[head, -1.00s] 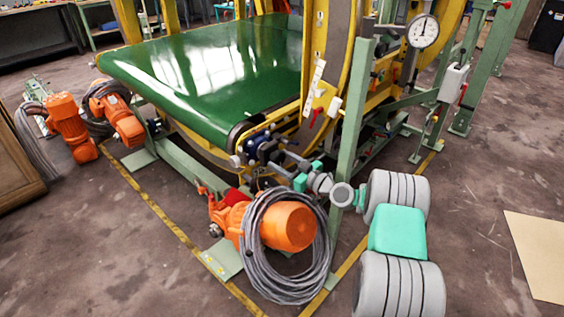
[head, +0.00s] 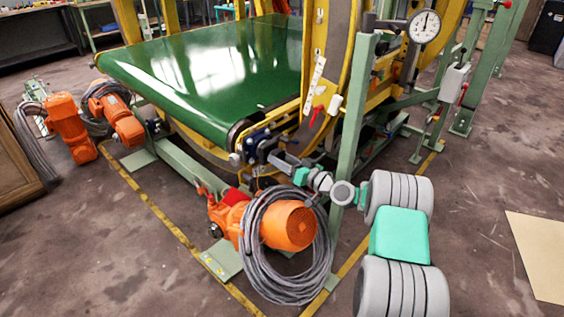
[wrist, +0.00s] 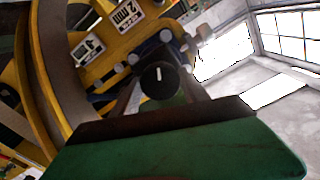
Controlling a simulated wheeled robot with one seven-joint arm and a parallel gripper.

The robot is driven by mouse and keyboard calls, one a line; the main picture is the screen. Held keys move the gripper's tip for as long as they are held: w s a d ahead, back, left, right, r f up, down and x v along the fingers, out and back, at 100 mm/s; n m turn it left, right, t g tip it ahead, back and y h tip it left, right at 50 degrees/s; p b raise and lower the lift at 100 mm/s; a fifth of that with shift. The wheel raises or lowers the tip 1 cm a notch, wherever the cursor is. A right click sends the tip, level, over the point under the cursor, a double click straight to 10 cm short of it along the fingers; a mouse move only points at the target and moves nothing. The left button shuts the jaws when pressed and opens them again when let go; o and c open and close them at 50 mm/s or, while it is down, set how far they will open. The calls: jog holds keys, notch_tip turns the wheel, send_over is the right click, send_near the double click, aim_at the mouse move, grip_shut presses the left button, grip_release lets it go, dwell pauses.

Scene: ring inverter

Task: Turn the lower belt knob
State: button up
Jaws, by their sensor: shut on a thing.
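The belt knob is a round black knob (wrist: 159,77) with a white mark, near the middle of the wrist view. The mark points nearly straight up there. My gripper (wrist: 159,84) has one finger on each side of the knob and is shut on it. In the head view my gripper (head: 266,153) reaches the dark blue fitting (head: 256,141) at the belt's near right corner. The knob itself is hard to make out there, hidden by the gripper and fitting.
The green belt (head: 200,75) lies behind in a yellow frame. A green post (head: 352,120) stands close to my arm. An orange motor (head: 288,225) with coiled grey cable sits just below. A dial gauge (head: 425,26) is above right. Open floor lies at right.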

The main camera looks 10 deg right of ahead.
jog(key=m+p, duration=0.1)
jog(key=m, duration=1)
jog(key=shift+r+p, duration=0.15)
jog(key=shift+p, duration=0.15)
jog(key=m+p, duration=0.1)
jog(key=m, duration=0.2)
jog(key=shift+m, duration=0.3)
jog(key=m+p, duration=0.1)
jog(key=m, duration=0.2)
jog(key=shift+m, duration=0.3)
jog(key=m+p, duration=0.1)
jog(key=m, duration=0.2)
jog(key=shift+r+m+p, duration=0.1)
jog(key=shift+m+p, duration=0.2)
jog(key=shift+m, duration=0.1)
jog(key=m+p, duration=0.1)
jog(key=m, duration=0.5)
jog(key=shift+p, duration=0.4)
jog(key=shift+m, duration=0.3)
